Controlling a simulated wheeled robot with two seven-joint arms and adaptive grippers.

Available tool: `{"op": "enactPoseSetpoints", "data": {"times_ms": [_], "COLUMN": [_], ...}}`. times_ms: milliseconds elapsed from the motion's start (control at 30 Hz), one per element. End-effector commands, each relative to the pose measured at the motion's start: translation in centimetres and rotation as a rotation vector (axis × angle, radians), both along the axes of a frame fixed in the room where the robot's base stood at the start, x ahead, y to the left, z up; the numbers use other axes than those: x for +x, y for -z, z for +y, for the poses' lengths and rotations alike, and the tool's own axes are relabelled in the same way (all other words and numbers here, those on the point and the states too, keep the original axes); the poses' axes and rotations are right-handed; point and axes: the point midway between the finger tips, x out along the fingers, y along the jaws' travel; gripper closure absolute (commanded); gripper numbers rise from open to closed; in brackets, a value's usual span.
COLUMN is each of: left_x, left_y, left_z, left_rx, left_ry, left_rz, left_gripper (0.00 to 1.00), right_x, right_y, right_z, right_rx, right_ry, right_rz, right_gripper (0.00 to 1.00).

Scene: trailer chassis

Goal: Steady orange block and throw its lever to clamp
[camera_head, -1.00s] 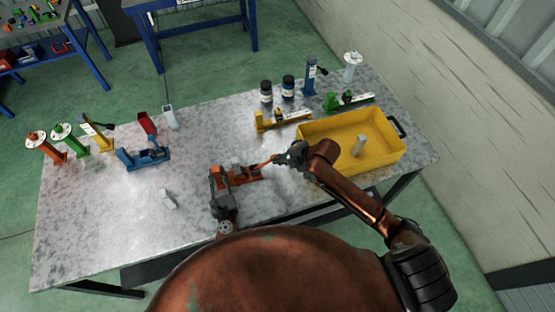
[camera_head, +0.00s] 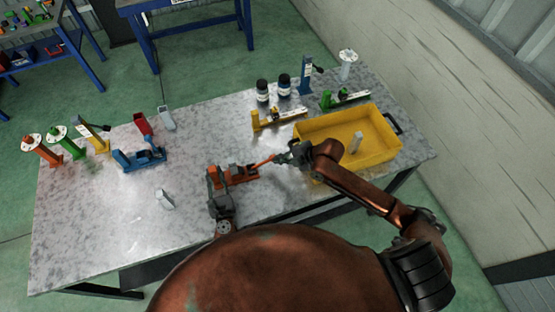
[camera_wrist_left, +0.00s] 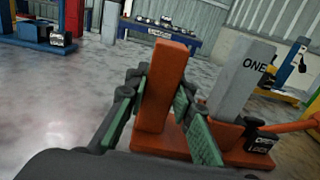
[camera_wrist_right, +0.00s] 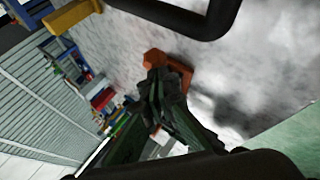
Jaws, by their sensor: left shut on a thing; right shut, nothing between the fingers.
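The orange block (camera_head: 237,175) sits on the near middle of the table, with an orange base and an upright post (camera_wrist_left: 163,90). My left gripper (camera_head: 213,178) is shut on this post; its green-padded fingers show on both sides of it in the left wrist view. A grey piece marked ONE (camera_wrist_left: 240,82) stands upright on the same base. The orange lever (camera_head: 263,161) reaches out to the right from the block. My right gripper (camera_head: 280,159) is shut and empty at the lever's outer end; I cannot tell whether they touch. The right wrist view shows an orange part (camera_wrist_right: 172,68) beyond its fingers (camera_wrist_right: 160,90).
A yellow bin (camera_head: 384,158) with a grey piece in it stands right, close to my right arm. A blue clamp (camera_head: 138,158) and a loose grey piece (camera_head: 164,200) are left. A yellow clamp (camera_head: 277,121) and dark jars (camera_head: 263,91) stand behind.

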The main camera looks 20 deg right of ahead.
Motion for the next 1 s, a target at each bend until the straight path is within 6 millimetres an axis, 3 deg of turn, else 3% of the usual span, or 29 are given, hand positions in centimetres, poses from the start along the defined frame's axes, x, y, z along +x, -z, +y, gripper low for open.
{"op": "enactPoseSetpoints", "data": {"times_ms": [333, 567, 700, 1000], "left_x": [0.0, 0.0, 0.0, 0.0], "left_y": [-0.1, -0.1, -0.1, -0.1], "left_z": [0.0, 0.0, 0.0, 0.0], "left_rx": [0.000, -0.001, -0.001, 0.000], "left_ry": [0.001, 0.001, 0.000, 0.000], "left_rz": [-0.001, -0.001, -0.001, -0.001], "left_gripper": [1.00, 1.00, 1.00, 1.00], "right_x": [-0.4, -3.2, -4.6, -7.1], "right_y": [-1.2, -3.8, -5.8, -9.3], "right_z": [0.1, 0.9, -1.3, -3.9], "right_rx": [-0.001, -0.001, -0.005, -0.001], "right_ry": [-0.001, -0.005, 0.000, 0.000], "right_rz": [-0.001, -0.003, -0.001, -0.001], "right_gripper": [1.00, 1.00, 1.00, 1.00]}}
